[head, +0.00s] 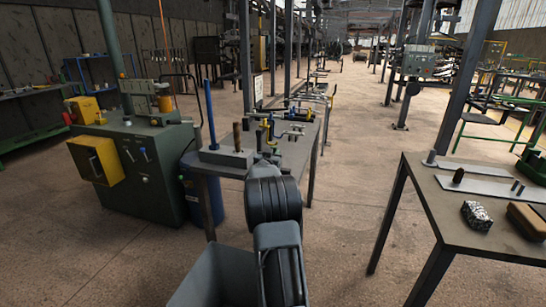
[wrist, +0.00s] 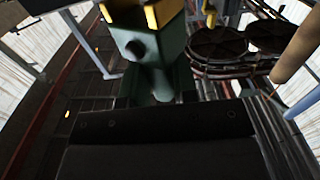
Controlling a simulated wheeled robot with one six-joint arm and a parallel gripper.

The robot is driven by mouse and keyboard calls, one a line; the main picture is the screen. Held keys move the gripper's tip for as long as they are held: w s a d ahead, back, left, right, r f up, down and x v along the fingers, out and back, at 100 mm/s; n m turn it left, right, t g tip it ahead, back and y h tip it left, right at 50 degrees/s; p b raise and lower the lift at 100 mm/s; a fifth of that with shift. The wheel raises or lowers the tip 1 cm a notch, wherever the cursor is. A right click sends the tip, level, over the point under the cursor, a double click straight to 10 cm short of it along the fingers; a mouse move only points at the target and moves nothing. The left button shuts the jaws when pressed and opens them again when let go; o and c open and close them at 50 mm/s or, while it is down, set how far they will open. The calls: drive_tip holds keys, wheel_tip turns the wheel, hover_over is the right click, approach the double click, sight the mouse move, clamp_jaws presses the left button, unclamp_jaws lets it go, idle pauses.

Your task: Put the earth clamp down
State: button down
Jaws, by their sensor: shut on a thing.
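The dark body of my gripper (wrist: 155,112) fills the lower middle of the wrist view. A teal-green thing with yellow ends, which I take to be the earth clamp (wrist: 157,62), stands straight out from it in the middle of that view. My gripper is shut on it; the fingertips and the contact are not clear. In the head view my black arm reaches toward the near end of the middle table (head: 205,170), and its links hide the gripper and what it holds.
On the middle table stand a grey block (head: 226,156), a blue rod (head: 211,115) and several clamps with coloured handles. A green cabinet (head: 150,175) stands at left. The right table (head: 425,205) holds plates, a speckled block (head: 477,214) and a brown block. Floor between the tables is clear.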

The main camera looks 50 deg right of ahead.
drive_tip(key=shift+r, duration=0.1)
drive_tip(key=c, duration=0.9)
unclamp_jaws()
drive_tip(key=shift+f, duration=0.2)
drive_tip(key=shift+r, duration=0.1)
